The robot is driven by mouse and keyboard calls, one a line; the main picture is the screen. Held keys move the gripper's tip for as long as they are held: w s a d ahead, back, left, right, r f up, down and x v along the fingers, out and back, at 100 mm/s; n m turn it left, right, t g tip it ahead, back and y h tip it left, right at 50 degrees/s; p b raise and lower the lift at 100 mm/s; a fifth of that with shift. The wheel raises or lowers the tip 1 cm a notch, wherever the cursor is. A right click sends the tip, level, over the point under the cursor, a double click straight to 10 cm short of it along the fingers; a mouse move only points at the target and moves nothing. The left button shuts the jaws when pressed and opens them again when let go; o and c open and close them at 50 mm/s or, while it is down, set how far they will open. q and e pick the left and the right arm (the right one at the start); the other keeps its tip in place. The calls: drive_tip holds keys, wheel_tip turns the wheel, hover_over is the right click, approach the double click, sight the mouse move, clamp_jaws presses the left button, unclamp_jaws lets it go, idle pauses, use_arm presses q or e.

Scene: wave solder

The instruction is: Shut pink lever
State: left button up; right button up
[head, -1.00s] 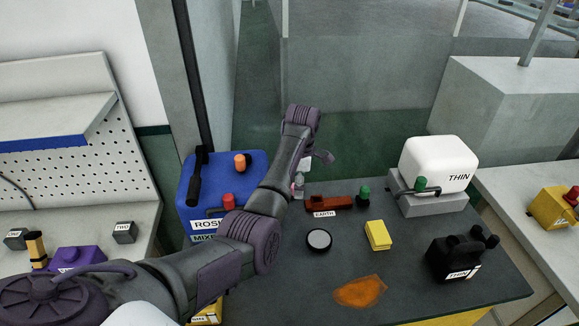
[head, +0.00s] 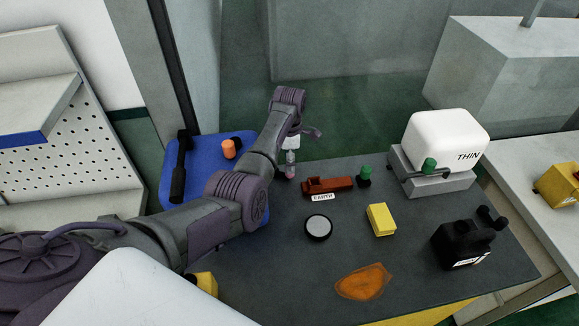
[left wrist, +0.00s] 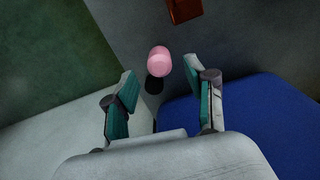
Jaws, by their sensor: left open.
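The pink lever shows as a rounded pink knob (left wrist: 159,60) above a dark round base in the left wrist view. In the head view a small pink piece (head: 290,174) shows just below my left gripper (head: 291,160), left of the red-brown EARTH block. My left gripper (left wrist: 162,82) is open in the left wrist view, its teal-padded fingers apart. The pink knob lies beyond the fingertips, roughly in line with the gap, with no visible contact. My arm hides part of the bench around it. My right gripper is not in view.
A blue box (head: 210,160) with a black handle and orange knob stands left of the gripper. The EARTH block (head: 328,185), a green knob (head: 364,172), a round grey-topped knob (head: 318,227), a yellow block (head: 381,219) and a white THIN tank (head: 446,138) stand to the right.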

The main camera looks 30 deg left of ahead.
use_arm(q)
wheel_tip(320, 180, down, 3)
drive_tip(key=shift+r, duration=0.15)
drive_tip(key=shift+f, duration=0.55)
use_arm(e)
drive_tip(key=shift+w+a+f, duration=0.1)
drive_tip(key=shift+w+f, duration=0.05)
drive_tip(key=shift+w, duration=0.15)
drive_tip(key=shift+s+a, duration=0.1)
